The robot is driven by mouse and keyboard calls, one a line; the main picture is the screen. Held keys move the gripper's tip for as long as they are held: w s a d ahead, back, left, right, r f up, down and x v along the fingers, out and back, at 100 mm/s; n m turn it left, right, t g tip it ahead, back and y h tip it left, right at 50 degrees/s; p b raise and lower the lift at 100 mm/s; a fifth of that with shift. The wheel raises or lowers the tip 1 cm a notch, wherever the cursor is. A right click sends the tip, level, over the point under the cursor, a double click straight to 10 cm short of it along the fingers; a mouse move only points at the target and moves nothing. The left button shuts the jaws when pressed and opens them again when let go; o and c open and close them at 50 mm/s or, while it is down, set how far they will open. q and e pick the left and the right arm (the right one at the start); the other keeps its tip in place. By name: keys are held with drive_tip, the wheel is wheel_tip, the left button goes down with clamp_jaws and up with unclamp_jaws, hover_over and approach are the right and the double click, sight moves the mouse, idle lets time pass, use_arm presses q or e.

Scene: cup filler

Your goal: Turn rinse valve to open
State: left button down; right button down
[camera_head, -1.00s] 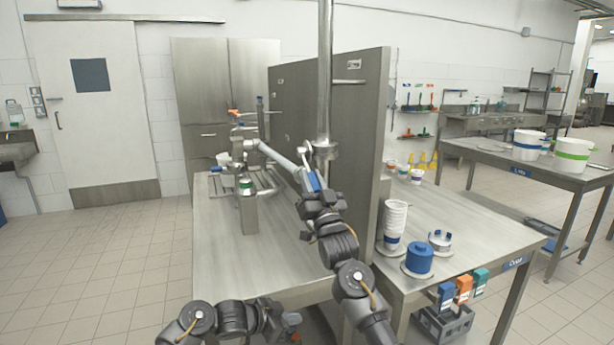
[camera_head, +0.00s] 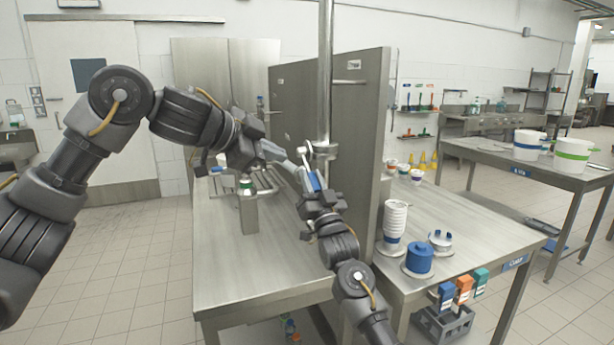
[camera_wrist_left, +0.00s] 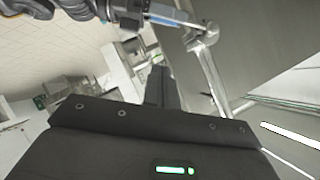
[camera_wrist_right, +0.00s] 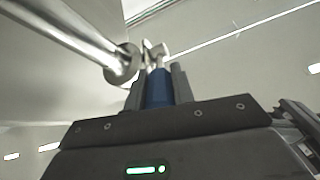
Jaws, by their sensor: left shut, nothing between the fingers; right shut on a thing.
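My right gripper (camera_head: 314,194) is shut on this handle. In the right wrist view the blue handle (camera_wrist_right: 158,88) stands between the fingers, with a metal fitting (camera_wrist_right: 153,52) beyond it. My left gripper (camera_head: 266,152) is shut and empty, raised over the steel table to the left of the valve. Its shut fingers (camera_wrist_left: 161,84) show in the left wrist view, apart from the blue handle (camera_wrist_left: 165,18). My left gripper hides much of the filler machine behind it.
A tall steel partition (camera_head: 360,130) stands right behind the pipe. The steel table (camera_head: 255,275) is clear at its front. On the right table are a cup stack (camera_head: 395,220) and a blue container (camera_head: 419,257). A dispenser post (camera_head: 249,212) stands under my left gripper.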

drive_tip(key=shift+r, duration=0.1)
use_arm(q)
drive_tip(key=a+f+x, duration=0.2)
drive_tip(key=x, duration=1.1)
drive_tip(key=shift+w, duration=0.4)
